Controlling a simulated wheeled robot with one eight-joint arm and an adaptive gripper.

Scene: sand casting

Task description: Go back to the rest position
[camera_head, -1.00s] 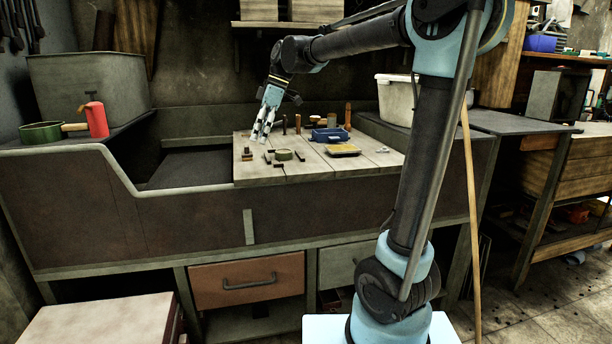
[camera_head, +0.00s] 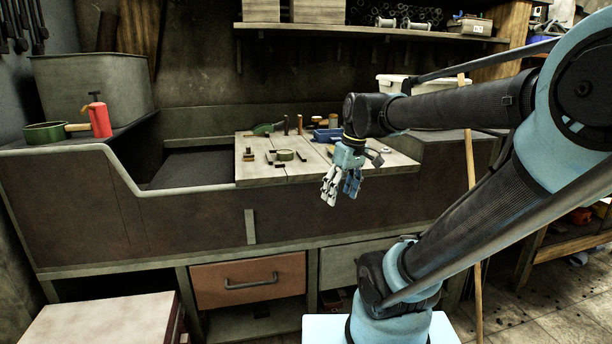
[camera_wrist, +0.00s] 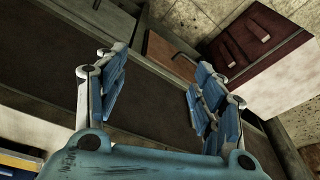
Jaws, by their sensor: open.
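My gripper (camera_head: 342,186) is open and empty in the head view, hanging in front of the workbench's front panel (camera_head: 150,215). In the wrist view its two blue fingers (camera_wrist: 155,95) stand wide apart with nothing between them. Behind them are the dark bench front and the floor. My arm bends out to the right in the head view and hides part of the bench's right side.
A wooden board (camera_head: 258,172) on the bench holds several small tools and a blue box (camera_head: 327,135). A red bottle (camera_head: 99,118) and a green pan (camera_head: 43,132) stand at left. A pale cabinet (camera_head: 100,320) stands front left. A shelf (camera_head: 370,31) runs above.

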